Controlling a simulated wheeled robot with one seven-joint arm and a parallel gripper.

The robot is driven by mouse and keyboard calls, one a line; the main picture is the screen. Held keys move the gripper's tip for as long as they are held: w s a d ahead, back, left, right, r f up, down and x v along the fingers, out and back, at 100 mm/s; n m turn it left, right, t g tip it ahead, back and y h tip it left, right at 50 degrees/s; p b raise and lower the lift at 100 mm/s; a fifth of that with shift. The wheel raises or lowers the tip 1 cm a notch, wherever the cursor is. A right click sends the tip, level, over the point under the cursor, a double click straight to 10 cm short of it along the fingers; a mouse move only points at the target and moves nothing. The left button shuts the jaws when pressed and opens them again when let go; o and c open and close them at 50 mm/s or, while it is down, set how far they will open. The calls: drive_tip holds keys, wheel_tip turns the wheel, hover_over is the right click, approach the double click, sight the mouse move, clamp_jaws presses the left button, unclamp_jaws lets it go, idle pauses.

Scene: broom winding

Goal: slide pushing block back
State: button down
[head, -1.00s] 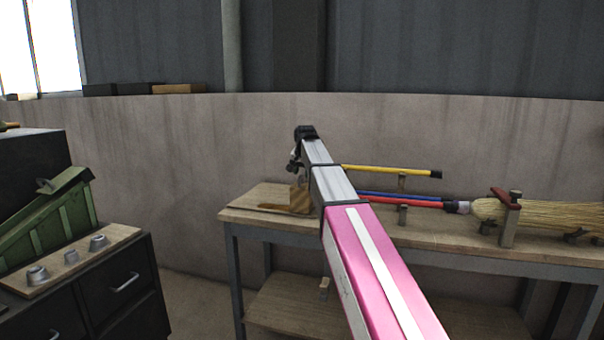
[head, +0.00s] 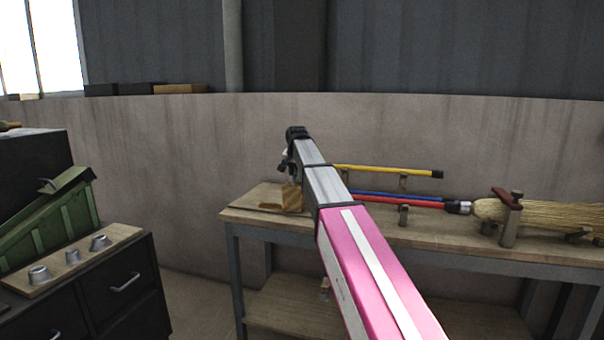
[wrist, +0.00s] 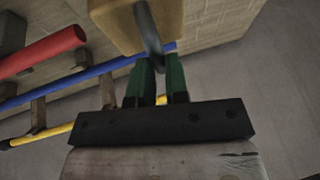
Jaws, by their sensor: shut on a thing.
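The pushing block (head: 292,198) is a light wooden block at the left end of the workbench (head: 330,222) in the head view. In the wrist view the block (wrist: 120,22) is at the top, with a dark grey handle (wrist: 147,28) on its face. My gripper (wrist: 158,64) has green fingers and is shut on this handle. In the head view my gripper (head: 287,165) is small and partly hidden by my arm.
Red (head: 400,202), blue (head: 385,195) and yellow (head: 390,170) sticks lie on supports to the right of the block. A straw broom head (head: 560,215) sits in a clamp (head: 510,218) further right. A drawer cabinet (head: 110,290) stands at left.

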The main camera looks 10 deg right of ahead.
drive_tip(key=w+a, duration=0.5)
drive_tip(key=a, duration=0.7)
drive_tip(key=w+a, duration=0.4)
drive_tip(key=a, duration=0.7)
drive_tip(key=shift+w+a, duration=0.4)
drive_tip(key=shift+r, duration=0.1)
drive_tip(key=c, duration=1.1)
unclamp_jaws()
drive_tip(key=shift+a, duration=0.15)
drive_tip(key=v, duration=1)
drive_tip(key=shift+s+r, duration=0.2)
drive_tip(key=shift+r, duration=0.1)
drive_tip(key=shift+s, duration=0.1)
